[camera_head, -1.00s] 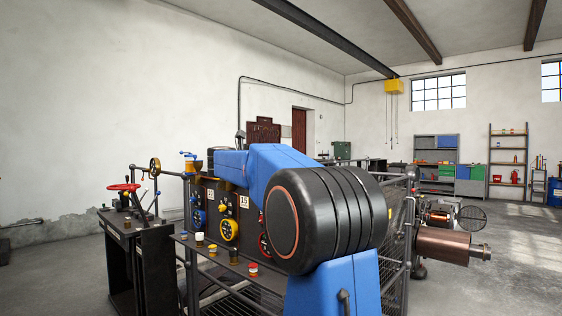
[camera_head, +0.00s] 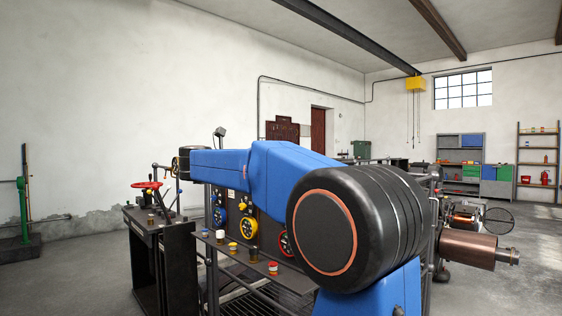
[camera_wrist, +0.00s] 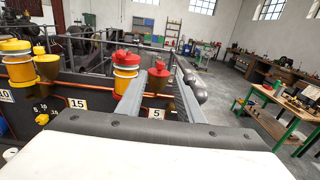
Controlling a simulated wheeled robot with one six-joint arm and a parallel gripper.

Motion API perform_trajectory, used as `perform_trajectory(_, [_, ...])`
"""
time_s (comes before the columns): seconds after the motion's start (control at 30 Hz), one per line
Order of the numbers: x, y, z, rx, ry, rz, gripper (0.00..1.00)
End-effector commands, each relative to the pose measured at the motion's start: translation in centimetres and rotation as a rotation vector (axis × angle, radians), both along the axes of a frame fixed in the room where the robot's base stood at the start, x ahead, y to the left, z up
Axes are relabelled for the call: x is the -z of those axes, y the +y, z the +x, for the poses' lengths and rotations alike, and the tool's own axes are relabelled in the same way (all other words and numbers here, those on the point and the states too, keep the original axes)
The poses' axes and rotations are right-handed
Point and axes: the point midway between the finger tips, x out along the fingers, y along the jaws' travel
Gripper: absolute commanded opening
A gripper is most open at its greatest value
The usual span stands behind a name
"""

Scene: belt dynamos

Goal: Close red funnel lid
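In the wrist view my gripper (camera_wrist: 160,74) shows two grey fingers spread apart with nothing held. A red funnel (camera_wrist: 158,80) with a red top shows between the fingers, behind the label 5; whether its lid stands open is too small to tell. A red-topped yellow and orange container (camera_wrist: 125,68) stands just left of the left finger, near the label 15. In the head view my blue arm covers the funnels and my fingers are not visible.
A yellow funnel (camera_wrist: 46,68) and a yellow container (camera_wrist: 17,62) stand at the left in the wrist view. In the head view, a dark panel with coloured wheels (camera_head: 252,230) and a shelf with small jars (camera_head: 272,268) lie below my arm. A red handwheel (camera_head: 146,185) is at left.

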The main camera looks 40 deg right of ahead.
Motion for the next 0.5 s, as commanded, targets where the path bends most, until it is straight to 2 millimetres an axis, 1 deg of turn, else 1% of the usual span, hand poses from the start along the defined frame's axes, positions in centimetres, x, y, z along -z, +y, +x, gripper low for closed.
perform_trajectory(0.03, [0.0, 0.7, 0.0, -0.003, 0.0, 0.0, 0.34])
perform_trajectory(0.1, [0.0, 1.5, 0.0, -0.002, 0.0, 0.0, 0.34])
perform_trajectory(0.2, [0.0, 2.2, -0.1, -0.002, 0.0, 0.0, 0.34])
perform_trajectory(0.33, [0.0, 2.6, -0.2, 0.0, 0.0, 0.0, 0.34])
perform_trajectory(0.5, [0.0, 2.6, -0.2, 0.0, 0.0, 0.0, 0.34])
